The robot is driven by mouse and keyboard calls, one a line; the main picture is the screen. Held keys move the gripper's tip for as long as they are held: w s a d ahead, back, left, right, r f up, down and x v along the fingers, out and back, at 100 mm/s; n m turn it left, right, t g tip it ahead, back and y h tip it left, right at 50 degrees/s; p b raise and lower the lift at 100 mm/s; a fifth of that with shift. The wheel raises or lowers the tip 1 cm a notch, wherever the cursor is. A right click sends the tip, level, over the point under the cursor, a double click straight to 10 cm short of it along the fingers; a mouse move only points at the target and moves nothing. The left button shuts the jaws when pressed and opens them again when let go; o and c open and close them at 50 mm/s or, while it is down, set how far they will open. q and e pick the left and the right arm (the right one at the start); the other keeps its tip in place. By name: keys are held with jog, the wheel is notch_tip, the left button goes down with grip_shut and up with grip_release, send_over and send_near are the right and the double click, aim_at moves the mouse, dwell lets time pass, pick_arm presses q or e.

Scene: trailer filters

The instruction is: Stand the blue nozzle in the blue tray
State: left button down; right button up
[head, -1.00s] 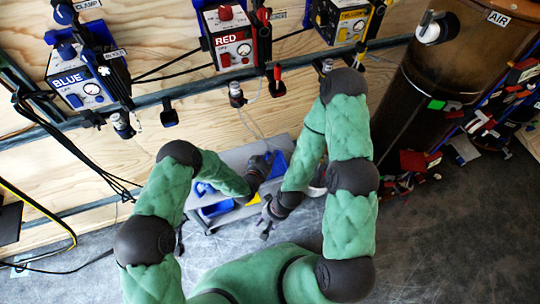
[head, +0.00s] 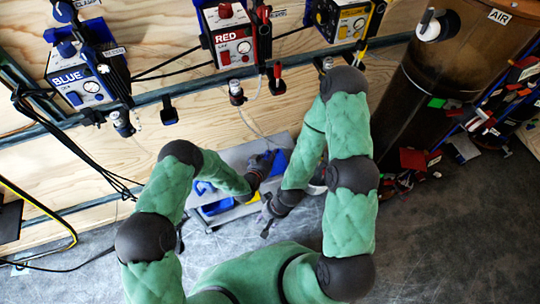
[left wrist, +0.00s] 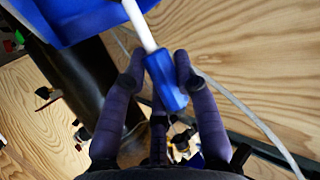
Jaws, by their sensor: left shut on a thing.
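The blue nozzle (left wrist: 166,82), a blue body with a white stem, is between the fingers of my left gripper (left wrist: 160,66) in the left wrist view. That gripper is shut on it. A blue tray (left wrist: 72,22) fills the upper left there, and the white stem overlaps its edge; I cannot tell whether they touch. In the head view my left gripper (head: 262,166) is over the grey cart, beside a blue tray (head: 281,161). The nozzle is not discernible there. My right gripper (head: 267,218) is lower, at the cart's front; its fingers are too small to read.
The grey cart (head: 236,156) also holds a blue bin (head: 216,207) and a yellow one (head: 254,198), partly hidden by my arms. Blue (head: 82,84), red (head: 229,40) and yellow (head: 346,22) units hang on the wooden wall. A brown tank (head: 425,80) stands right.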

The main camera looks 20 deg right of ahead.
pick_arm(q)
jog(key=shift+f, duration=0.5)
jog(key=c, duration=0.9)
grip_release()
jog(key=v, duration=1.2)
jog(key=s+a+n+g+y+p, duration=0.4)
jog(key=a+n+p, duration=0.15)
jog(key=a, duration=0.75)
jog(key=s+a+r+n+g, duration=0.1)
jog(key=s+a+n, duration=0.1)
jog(key=s+a, duration=0.1)
jog(key=s+a+n+g+y+p, duration=0.1)
jog(key=s+a+n+g, duration=0.1)
jog(key=s, duration=0.3)
jog(key=s+a+r+n+g+p, duration=0.1)
jog(key=s+a+n+g, duration=0.1)
jog(key=s+a, duration=0.2)
jog(key=shift+s+r+y, duration=0.2)
jog(key=shift+r+y, duration=0.1)
